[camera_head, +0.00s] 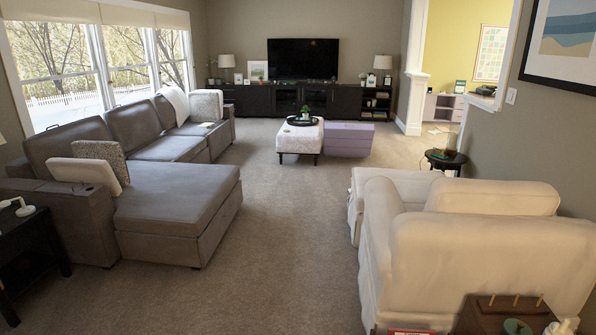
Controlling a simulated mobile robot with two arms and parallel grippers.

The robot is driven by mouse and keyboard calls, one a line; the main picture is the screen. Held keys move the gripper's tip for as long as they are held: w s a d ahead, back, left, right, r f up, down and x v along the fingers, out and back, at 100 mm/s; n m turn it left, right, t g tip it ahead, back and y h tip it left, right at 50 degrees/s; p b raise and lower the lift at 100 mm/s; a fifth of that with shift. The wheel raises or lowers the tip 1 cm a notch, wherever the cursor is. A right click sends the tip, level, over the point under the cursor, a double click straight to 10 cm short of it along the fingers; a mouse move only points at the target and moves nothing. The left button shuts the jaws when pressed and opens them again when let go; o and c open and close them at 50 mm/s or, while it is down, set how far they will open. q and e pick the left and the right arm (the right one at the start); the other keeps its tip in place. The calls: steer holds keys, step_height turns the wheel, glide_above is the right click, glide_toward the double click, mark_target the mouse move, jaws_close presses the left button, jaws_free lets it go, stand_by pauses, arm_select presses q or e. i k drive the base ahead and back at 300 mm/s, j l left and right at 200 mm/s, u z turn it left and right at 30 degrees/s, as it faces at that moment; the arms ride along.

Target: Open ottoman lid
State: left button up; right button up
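A lilac box-shaped ottoman (347,143) stands on the carpet in the middle distance, right of the white upholstered ottoman (301,137). Its flat top (348,131) looks closed. The white ottoman has dark legs and a dark round tray (305,122) with a small plant on top. The task does not say which of the two is meant. Neither of my grippers shows in the head view.
A grey sectional sofa (178,209) fills the left side. A black media cabinet (258,101) lines the far wall.

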mark_target(412, 185)
steer(key=i+j, duration=0.1)
steer(key=i, duration=2.25)
steer(key=i+z, duration=0.25)
steer(key=i, duration=0.15)
steer(key=i+j+z, duration=0.25)
steer(key=i, duration=0.2)
steer(key=i+j+z, duration=0.1)
steer(key=i+z, duration=0.15)
steer(key=i, duration=0.15)
steer(key=i+z, duration=0.1)
steer(key=z, duration=0.85)
steer(key=i+j+z, duration=0.2)
steer(key=j+z, duration=0.2)
steer(key=j, duration=0.2)
steer(key=i+j+z, duration=0.1)
steer(key=j+z, duration=0.35)
steer(key=j, duration=0.2)
steer(key=j+z, duration=0.4)
steer(key=j, duration=0.25)
